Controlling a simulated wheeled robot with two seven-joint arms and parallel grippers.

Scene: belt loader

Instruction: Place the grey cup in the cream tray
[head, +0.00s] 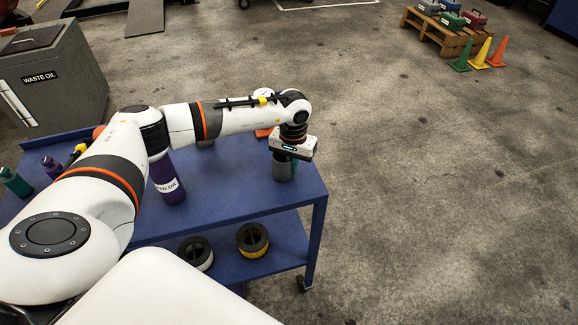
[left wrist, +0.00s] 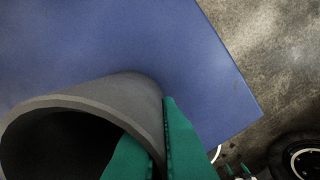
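The grey cup (head: 282,168) is at the right end of the blue cart top, under my left gripper (head: 291,157). In the left wrist view the cup (left wrist: 85,98) shows its open mouth large and close. One green finger of my left gripper (left wrist: 150,145) is inside the mouth and the other is outside. The cup wall is between them, and the gripper looks shut on it. I cannot tell whether the cup's base touches the cart. No cream tray shows in either view. My right gripper is not in view.
The blue cart (head: 230,205) also holds a purple bottle (head: 166,180), a green bottle (head: 15,183) and an orange item (head: 264,132) partly hidden by my arm. Ring-shaped filters (head: 252,240) are on its lower shelf. Open floor lies right; a pallet (head: 440,35) and cones (head: 481,54) stand far back.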

